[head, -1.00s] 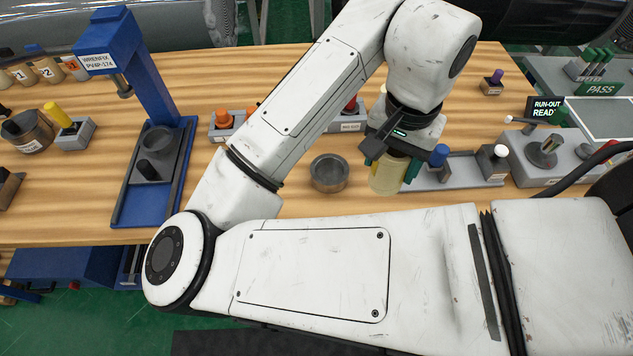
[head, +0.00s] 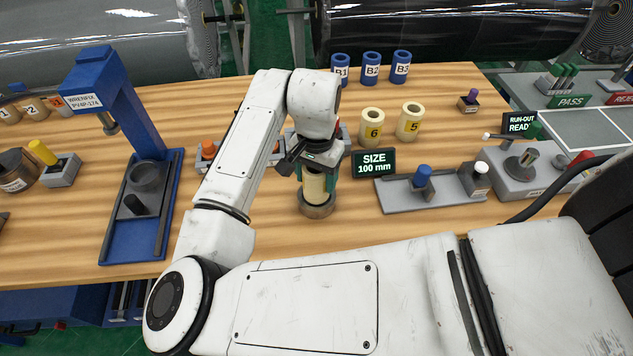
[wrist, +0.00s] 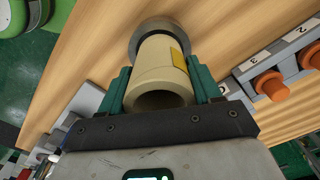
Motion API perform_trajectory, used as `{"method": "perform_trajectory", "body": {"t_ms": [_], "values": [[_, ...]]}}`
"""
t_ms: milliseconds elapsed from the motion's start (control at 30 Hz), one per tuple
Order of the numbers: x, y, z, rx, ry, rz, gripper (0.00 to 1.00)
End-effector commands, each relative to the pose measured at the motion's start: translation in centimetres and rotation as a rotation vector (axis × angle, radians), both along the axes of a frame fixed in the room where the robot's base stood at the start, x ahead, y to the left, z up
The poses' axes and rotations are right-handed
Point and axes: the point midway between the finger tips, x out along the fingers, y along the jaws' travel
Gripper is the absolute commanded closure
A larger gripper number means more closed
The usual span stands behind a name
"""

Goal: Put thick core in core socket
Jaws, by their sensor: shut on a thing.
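My gripper (head: 314,175) is shut on a cream core (head: 315,188), a hollow tube held upright, with a yellow label seen in the wrist view. The core also shows between my green fingers in the wrist view (wrist: 158,68). Its lower end is at the mouth of the round grey core socket (head: 317,209), which stands on the wooden table. In the wrist view, the socket rim (wrist: 165,26) shows around the core's far end. The core's lower end is hidden, so I cannot tell how deep it sits.
Cream cores labelled 6 (head: 372,127) and 5 (head: 409,122) stand behind a display (head: 374,163) reading SIZE 100 mm. A grey fixture with a blue peg (head: 422,178) is to the right. A blue press (head: 140,120) is to the left. Orange plugs (wrist: 269,86) are close by.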

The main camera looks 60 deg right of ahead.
Motion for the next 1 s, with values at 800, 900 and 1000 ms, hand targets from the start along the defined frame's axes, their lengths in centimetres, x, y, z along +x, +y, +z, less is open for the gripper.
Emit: {"method": "perform_trajectory", "body": {"t_ms": [800,900,1000], "values": [[0.0,0.0,-3.2,0.001,0.001,0.001,0.17],[-0.1,0.0,-3.2,0.001,0.001,0.001,0.11],[-0.1,0.0,-3.2,0.001,0.001,0.001,0.11]]}}
